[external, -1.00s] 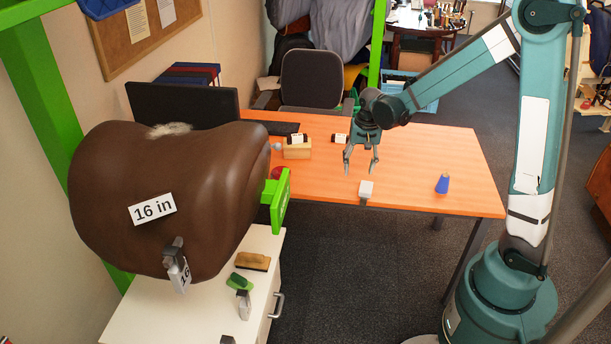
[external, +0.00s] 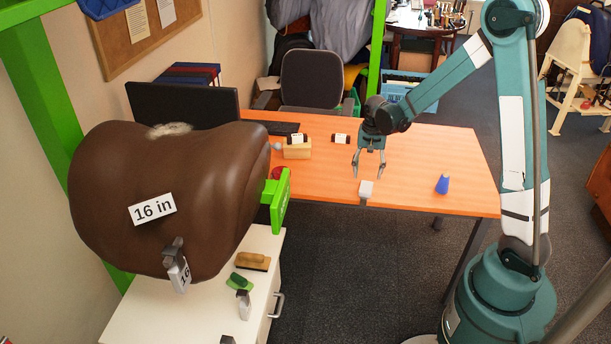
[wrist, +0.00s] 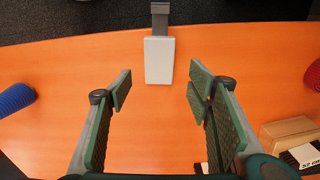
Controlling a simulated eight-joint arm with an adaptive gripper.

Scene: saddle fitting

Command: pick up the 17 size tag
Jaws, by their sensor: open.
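A pale tag (external: 365,187) with a dark grey clip sits at the front edge of the orange desk. No number is readable on it, so I cannot tell whether it reads 17. In the wrist view the tag (wrist: 159,60) lies ahead of my gripper (wrist: 161,88), roughly centred between the fingers, with its clip (wrist: 160,14) at the desk edge. My gripper (external: 369,175) is open and empty, just above and behind the tag, apart from it.
A blue cone (external: 442,184) stands right of the tag. The brown form (external: 160,200) fills the left.

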